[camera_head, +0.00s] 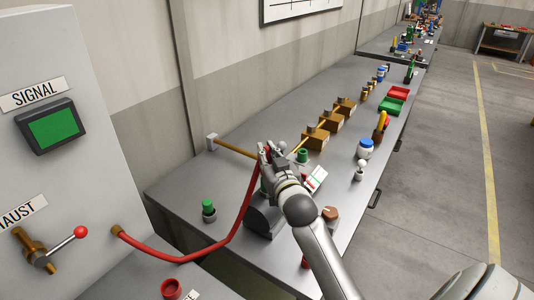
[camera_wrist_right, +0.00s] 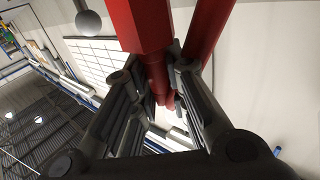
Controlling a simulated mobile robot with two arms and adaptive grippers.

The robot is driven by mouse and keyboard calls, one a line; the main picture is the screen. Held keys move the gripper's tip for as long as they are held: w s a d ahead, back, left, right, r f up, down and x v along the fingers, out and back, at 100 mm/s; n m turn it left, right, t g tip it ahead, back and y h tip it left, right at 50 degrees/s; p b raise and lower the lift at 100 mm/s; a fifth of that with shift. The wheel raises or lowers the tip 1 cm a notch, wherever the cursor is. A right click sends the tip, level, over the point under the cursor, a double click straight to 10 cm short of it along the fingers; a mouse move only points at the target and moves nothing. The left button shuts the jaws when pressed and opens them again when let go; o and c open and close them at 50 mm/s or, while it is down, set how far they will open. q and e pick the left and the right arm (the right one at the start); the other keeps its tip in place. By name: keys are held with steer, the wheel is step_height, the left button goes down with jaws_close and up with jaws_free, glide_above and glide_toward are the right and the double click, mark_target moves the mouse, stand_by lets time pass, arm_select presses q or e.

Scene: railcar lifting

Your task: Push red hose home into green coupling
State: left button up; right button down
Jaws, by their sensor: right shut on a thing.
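The red hose (camera_head: 235,228) runs from a brass fitting on the cabinet, sags, and rises to my right gripper (camera_head: 268,157). My right gripper is shut on the hose near its end, above the bench. In the right wrist view the red hose end (camera_wrist_right: 140,25) passes between the fingers (camera_wrist_right: 165,85). A green fitting (camera_head: 302,155) stands just right of the gripper, and a green-topped one (camera_head: 208,206) stands at the bench's left; I cannot tell which is the coupling. Whether the hose end touches a coupling is hidden by the gripper. My left gripper is not in view.
The cabinet with the exhaust valve lever (camera_head: 62,243) and green signal panel (camera_head: 54,128) is at left. A brass pipe with brown blocks (camera_head: 315,138) runs along the bench. A blue-lidded jar (camera_head: 364,148) and green tray (camera_head: 391,105) stand to the right.

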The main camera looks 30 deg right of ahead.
steer(key=shift+f, duration=0.45)
steer(key=c, duration=1.4)
jaws_free()
steer(key=shift+o, duration=0.2)
steer(key=shift+s, duration=0.1)
steer(key=v, duration=1.2)
